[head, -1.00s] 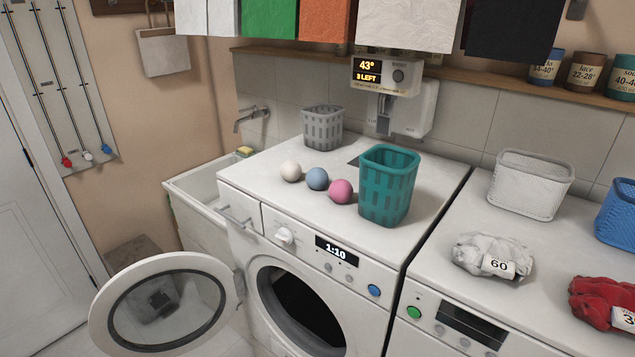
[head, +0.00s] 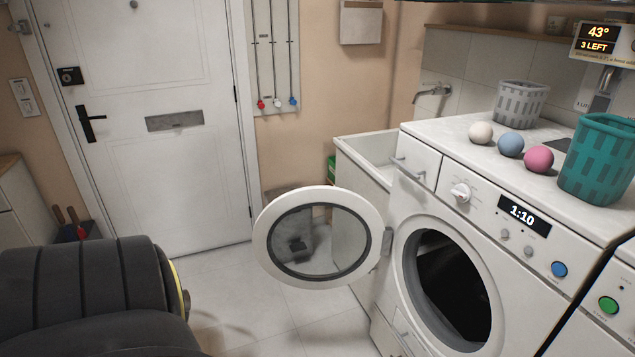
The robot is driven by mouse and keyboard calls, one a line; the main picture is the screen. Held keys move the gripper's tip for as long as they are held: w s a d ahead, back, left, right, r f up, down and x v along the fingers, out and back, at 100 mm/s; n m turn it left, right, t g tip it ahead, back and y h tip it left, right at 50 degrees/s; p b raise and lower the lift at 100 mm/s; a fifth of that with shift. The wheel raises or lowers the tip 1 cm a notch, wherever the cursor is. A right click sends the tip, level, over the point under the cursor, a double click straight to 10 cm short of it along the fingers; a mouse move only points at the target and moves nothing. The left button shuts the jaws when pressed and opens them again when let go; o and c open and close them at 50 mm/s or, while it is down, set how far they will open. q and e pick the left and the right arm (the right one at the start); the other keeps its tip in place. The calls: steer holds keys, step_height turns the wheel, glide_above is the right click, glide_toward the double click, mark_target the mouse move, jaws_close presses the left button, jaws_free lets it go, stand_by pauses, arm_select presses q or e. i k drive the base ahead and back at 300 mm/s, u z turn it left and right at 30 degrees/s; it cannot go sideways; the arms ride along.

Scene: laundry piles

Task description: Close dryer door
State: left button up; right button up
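The round dryer door (head: 374,212) is white-rimmed with a dark ring and a clear window. It stands wide open, swung out to the left of the machine on its hinge. The white dryer (head: 398,312) has a dark, round opening (head: 452,288) facing me, and its display reads 1:10. Neither of my grippers is in view. A dark grey, rounded part with a yellow edge fills the lower left, and it looks like part of my arm. It is apart from the door in the picture.
A sink (head: 364,158) stands behind the door, left of the machine. A grey bin (head: 290,232) shows through the door window. Three balls and a teal basket (head: 597,160) sit on top. Floor (head: 222,290) is clear left of the door.

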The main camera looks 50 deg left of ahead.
mark_target(379, 237)
steer(key=k, duration=0.15)
steer(key=u, duration=2.9)
steer(key=i, duration=3.8)
steer(key=z, duration=0.8)
steer(key=i, duration=1.15)
steer(key=z, duration=3.75)
